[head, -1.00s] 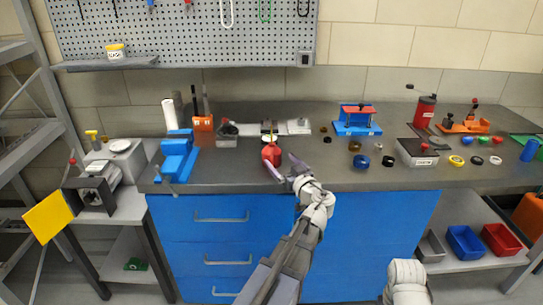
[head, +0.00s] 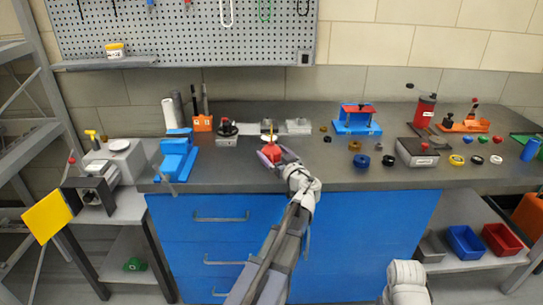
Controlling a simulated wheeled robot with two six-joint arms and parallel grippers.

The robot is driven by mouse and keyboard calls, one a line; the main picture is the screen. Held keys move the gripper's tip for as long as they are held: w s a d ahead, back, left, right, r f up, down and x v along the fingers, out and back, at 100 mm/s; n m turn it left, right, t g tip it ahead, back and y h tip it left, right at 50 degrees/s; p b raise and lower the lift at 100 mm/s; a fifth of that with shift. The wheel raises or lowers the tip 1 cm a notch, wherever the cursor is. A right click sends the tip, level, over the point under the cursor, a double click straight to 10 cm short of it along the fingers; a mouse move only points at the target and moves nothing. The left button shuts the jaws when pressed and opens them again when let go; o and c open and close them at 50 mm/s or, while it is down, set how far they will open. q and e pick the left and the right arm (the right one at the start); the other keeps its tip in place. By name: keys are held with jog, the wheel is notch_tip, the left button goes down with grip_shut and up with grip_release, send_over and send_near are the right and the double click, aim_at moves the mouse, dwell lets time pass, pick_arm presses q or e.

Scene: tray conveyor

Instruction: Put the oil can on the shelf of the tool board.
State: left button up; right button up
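The oil can (head: 271,153) is a small red can with a yellowish spout, standing upright near the middle of the dark bench top in the head view. My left gripper (head: 273,157) is at the can, with one finger on its left front side and the other on its right. Whether the fingers press on it or stand slightly apart cannot be told. The tool board (head: 185,30) is a grey pegboard on the wall at upper left. Its shelf (head: 140,61) runs along the lower left edge. My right gripper is out of view.
A yellow-and-white tub (head: 115,51) stands on the shelf, with free room at both sides. A blue vice (head: 177,155), an orange holder (head: 203,123) and grey metal parts (head: 298,126) are near the can. A blue press (head: 357,122) stands to the right.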

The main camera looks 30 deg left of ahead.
aim_at(274, 146)
pick_arm(q)
grip_shut()
notch_tip(274, 146, up, 10)
jog(key=p, duration=1)
jog(key=shift+r, duration=0.15)
